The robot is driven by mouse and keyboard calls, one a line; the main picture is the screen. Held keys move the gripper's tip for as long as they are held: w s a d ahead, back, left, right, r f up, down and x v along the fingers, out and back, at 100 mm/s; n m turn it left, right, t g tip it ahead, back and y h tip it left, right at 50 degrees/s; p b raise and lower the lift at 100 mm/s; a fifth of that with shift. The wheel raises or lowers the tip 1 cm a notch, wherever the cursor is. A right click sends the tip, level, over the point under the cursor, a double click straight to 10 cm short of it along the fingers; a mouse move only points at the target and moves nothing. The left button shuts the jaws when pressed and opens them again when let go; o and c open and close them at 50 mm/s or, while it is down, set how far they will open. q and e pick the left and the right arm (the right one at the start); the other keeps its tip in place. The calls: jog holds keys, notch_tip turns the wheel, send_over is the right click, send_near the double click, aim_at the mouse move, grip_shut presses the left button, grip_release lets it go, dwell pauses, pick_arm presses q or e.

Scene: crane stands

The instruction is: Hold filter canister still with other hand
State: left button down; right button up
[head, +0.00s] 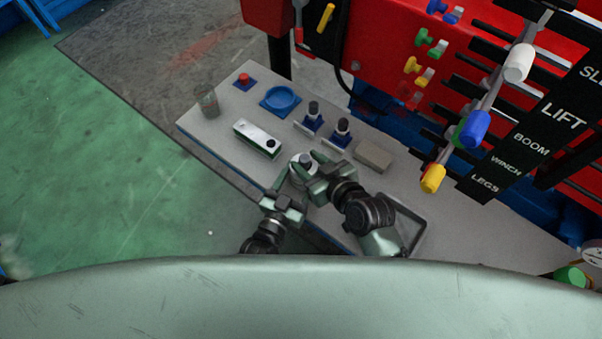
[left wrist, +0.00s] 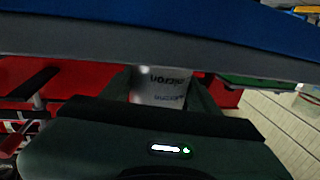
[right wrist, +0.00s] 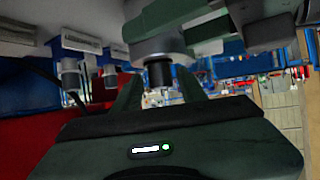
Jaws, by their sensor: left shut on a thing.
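The filter canister (head: 298,172) stands near the front edge of the grey bench, with a dark knob on its top. In the left wrist view its white lettered side (left wrist: 163,84) sits between my fingers. My left gripper (head: 286,184) is shut on the canister's side from the front. My right gripper (head: 309,163) is at the canister's top from the right. In the right wrist view the black knob (right wrist: 160,73) lies between my right fingers, with visible gaps beside it, so that gripper looks open. The canister's lower part is mostly hidden by the grippers.
On the bench (head: 215,127) are a green-and-white level-like block (head: 257,138), a blue round dish (head: 281,99), a red button (head: 244,79), a clear cup (head: 207,101), two dark-knobbed fittings (head: 313,109) and a grey block (head: 374,156). Crane levers (head: 474,128) overhang at the right.

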grip_shut()
notch_tip(320, 180, up, 8)
dwell(1.4)
pick_arm(q)
jog(key=shift+c, duration=1.5)
grip_release()
jog(key=v, duration=1.2)
